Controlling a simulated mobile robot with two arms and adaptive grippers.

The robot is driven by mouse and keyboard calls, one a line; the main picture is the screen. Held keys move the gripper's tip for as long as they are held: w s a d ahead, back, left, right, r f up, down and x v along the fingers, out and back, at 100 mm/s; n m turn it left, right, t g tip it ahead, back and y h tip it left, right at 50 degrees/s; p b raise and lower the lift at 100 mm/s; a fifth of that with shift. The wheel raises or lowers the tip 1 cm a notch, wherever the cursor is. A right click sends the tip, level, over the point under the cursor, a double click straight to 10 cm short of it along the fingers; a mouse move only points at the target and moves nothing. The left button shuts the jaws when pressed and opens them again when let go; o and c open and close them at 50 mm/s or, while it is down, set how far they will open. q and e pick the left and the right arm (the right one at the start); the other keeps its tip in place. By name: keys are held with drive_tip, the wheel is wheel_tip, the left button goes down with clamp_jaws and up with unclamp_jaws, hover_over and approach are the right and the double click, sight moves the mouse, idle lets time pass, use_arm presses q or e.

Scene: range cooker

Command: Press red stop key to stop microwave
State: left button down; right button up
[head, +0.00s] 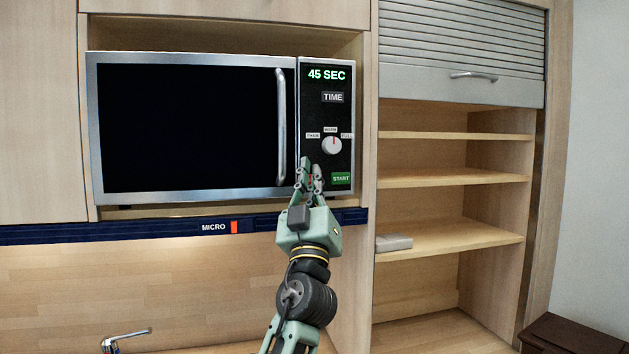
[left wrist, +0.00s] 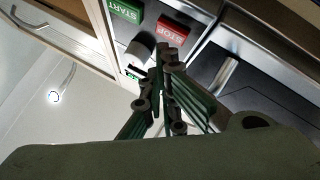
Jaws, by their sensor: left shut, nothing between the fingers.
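The microwave (head: 190,192) sits in a wooden niche with its door closed, and its display (head: 326,75) reads 45 SEC. The red STOP key (left wrist: 177,31) shows in the left wrist view, beside the green START key (left wrist: 125,11). In the head view my left gripper (head: 311,170) hides most or all of the STOP key, left of the START key (head: 341,179). The left gripper (left wrist: 168,58) is shut and empty, fingertips close by the STOP key's edge in the wrist view. I cannot tell whether they touch it. My right gripper is out of view.
The round knob (head: 331,146) and TIME key (head: 332,97) are above the fingertips on the panel. The vertical door handle (head: 281,127) stands out just left of the gripper. A dark rail (head: 150,231) labelled MICRO runs below. Open shelves (head: 450,240) are at right.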

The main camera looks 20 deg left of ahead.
use_arm(q)
drive_tip(key=s+d, duration=0.1)
drive_tip(key=s, duration=0.1)
drive_tip(key=s+d, duration=0.1)
drive_tip(key=s, duration=0.1)
drive_tip(key=shift+d+p, duration=0.35)
drive_tip(key=shift+d, duration=0.05)
idle(0.5)
